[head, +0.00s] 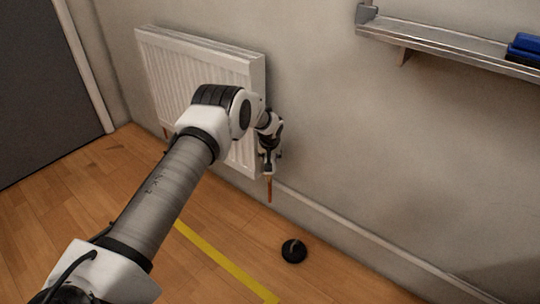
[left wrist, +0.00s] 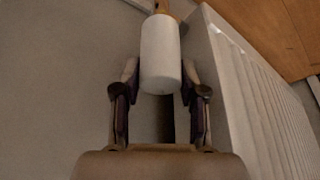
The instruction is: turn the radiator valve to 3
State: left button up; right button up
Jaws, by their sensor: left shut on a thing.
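The radiator valve (left wrist: 160,52) shows in the left wrist view as a plain white cylinder at the upper middle. My left gripper (left wrist: 160,80) has a finger on each side of the valve and is shut on it. No numbers or pointer on the valve can be read. In the head view my left gripper (head: 269,160) is at the right end of the white radiator (head: 160,70), above a copper pipe (head: 269,188). There the gripper mostly hides the valve. My right gripper is in neither view.
The radiator's ribbed panel (left wrist: 245,85) is close beside my gripper on the right in the left wrist view. A metal shelf (head: 440,43) with blue items juts from the wall at upper right. A round black object (head: 294,251) sits on the wooden floor near yellow tape (head: 225,262).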

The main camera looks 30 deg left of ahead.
pick_arm(q)
jog(key=shift+m, duration=0.5)
jog(key=shift+f+m+h+b, duration=0.2)
jog(key=shift+m+h+b, duration=0.3)
jog(key=shift+m+b, duration=0.3)
jog(key=m+h+b, duration=0.1)
jog(key=m+b, duration=0.2)
jog(key=shift+t, duration=0.3)
jog(key=shift+r+m+h+b, duration=0.15)
jog(key=shift+m+h+b, duration=0.25)
jog(key=shift+m+b, duration=0.45)
jog(key=o, duration=0.9)
jog(key=shift+r+p, duration=0.1)
jog(key=shift+p, duration=0.2)
